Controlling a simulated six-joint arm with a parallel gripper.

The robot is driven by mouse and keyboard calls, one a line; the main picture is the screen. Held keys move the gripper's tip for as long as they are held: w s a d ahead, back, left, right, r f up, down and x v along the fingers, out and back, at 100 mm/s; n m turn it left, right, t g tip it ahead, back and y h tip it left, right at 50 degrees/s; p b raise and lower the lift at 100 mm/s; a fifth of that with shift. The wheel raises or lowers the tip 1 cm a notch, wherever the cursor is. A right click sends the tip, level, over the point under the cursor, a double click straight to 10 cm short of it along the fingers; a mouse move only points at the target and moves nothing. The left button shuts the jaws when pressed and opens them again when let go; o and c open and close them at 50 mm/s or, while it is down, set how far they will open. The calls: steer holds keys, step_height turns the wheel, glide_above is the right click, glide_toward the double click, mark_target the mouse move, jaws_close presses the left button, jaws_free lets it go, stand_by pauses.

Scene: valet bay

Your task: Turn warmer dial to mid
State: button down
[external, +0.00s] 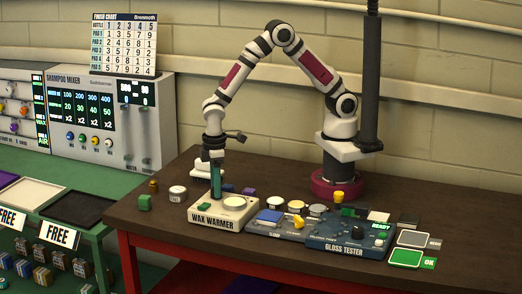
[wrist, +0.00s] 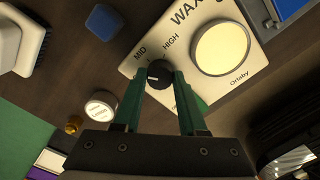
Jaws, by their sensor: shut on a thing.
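The wax warmer (external: 232,219), a cream box with a round pale plate (external: 235,202) on top, stands near the front edge of the brown table. In the wrist view, its black dial (wrist: 159,74) sits between the green fingertips of my gripper (wrist: 160,76). My gripper is shut on the dial, one finger on each side. The labels MID (wrist: 140,53) and HIGH (wrist: 170,46) show beyond the dial; a lower label is mostly hidden by a finger. The dial's small white mark faces roughly left in the wrist view; its exact setting is hard to tell. In the external view my gripper (external: 215,192) points down at the warmer.
The gloss tester (external: 345,247) stands right of the warmer, with a blue pad (external: 269,215) between. A white brush (wrist: 23,38) and a blue block (wrist: 104,22) are close by.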

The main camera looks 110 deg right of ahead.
steer(key=m, duration=0.5)
steer(key=shift+m, duration=0.7)
steer(key=shift+c, duration=2.3)
jaws_free()
step_height(320, 180, up, 16)
steer(key=shift+f, duration=0.1)
